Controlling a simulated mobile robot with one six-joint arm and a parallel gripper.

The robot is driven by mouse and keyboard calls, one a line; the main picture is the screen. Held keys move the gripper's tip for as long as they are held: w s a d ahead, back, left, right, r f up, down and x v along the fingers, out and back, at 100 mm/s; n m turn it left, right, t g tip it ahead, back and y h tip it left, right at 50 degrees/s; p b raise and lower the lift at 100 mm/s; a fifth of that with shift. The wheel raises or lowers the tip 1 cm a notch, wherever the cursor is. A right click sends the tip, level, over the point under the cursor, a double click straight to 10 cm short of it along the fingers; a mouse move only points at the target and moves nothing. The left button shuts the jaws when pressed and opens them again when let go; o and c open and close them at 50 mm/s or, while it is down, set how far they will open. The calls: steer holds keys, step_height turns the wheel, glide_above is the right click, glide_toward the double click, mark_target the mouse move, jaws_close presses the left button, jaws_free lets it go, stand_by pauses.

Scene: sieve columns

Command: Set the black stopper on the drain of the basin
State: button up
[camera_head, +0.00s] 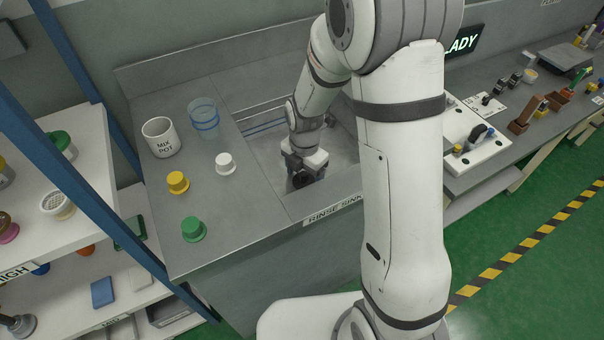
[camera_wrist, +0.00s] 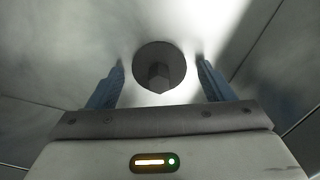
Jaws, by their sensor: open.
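The black stopper (camera_wrist: 157,54), a dark round disc with a knob in the middle, is on the pale floor of the basin (camera_head: 268,164) in the wrist view. My gripper (camera_wrist: 160,63) is open, with one blue finger on each side of the stopper and clear gaps between. In the head view, my gripper (camera_head: 301,178) is low inside the basin, and my arm hides part of the basin. No drain opening shows apart from the stopper; whether the drain lies beneath it cannot be told.
On the counter left of the basin stand a white stopper (camera_head: 225,164), a yellow stopper (camera_head: 178,183), a green stopper (camera_head: 193,230), a white pot (camera_head: 160,138) and a clear beaker (camera_head: 204,116). The basin walls enclose my gripper.

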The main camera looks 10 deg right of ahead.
mark_target(304, 173)
step_height(304, 173, up, 11)
steer(key=p, duration=0.1)
steer(key=s+d+r+m, duration=0.3)
steer(key=s+m, duration=0.2)
steer(key=m, duration=0.4)
steer(key=s+d+r+m+t, duration=0.1)
steer(key=s+d+r+m, duration=0.2)
steer(key=s+m, duration=0.3)
steer(key=s+d+r+m+t, duration=0.1)
steer(key=s+d+r+m, duration=0.2)
steer(key=m, duration=0.9)
steer(key=shift+s+r, duration=0.3)
steer(key=shift+s, duration=0.9)
